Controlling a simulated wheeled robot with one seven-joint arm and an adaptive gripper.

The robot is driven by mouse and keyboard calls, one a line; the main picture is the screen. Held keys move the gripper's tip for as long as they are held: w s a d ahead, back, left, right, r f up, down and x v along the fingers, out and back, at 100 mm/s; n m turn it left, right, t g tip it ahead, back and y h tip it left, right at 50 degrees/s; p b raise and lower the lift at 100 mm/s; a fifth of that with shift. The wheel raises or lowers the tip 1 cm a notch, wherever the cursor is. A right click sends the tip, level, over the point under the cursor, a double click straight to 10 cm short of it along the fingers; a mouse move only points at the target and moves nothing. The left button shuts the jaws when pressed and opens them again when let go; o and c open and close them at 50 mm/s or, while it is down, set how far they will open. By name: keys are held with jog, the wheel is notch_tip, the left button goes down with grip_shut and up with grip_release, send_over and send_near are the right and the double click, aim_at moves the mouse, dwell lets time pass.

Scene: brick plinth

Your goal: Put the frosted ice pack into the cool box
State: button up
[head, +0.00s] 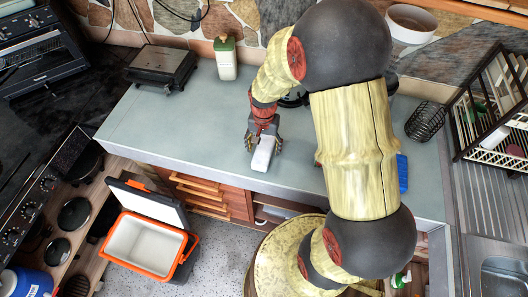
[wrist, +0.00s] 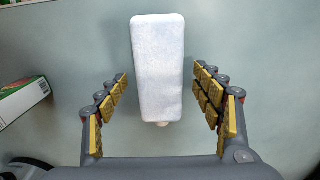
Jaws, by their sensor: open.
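The frosted ice pack (head: 263,153) is a pale white rounded block lying on the grey-green counter, close to its front edge. In the wrist view the ice pack (wrist: 158,68) lies lengthwise, with a small cap at its near end. My gripper (head: 259,138) is over the ice pack in the head view. In the wrist view my gripper (wrist: 161,88) is open, with one yellow-padded finger on each side of the pack and gaps between. The cool box (head: 146,243) stands on the floor at lower left, orange-rimmed, white inside and empty, with its lid open.
A grill (head: 161,67) and a green-and-white carton (head: 225,58) stand at the back left of the counter. A wire basket (head: 427,121) and a blue object (head: 402,173) are on the right. The counter left of the pack is clear. Drawers (head: 205,193) sit below.

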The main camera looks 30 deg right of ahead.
jog(key=shift+f, duration=0.95)
jog(key=shift+c, duration=0.5)
jog(key=c, duration=1.5)
jog(key=shift+r, duration=0.15)
jog(key=shift+c, duration=0.4)
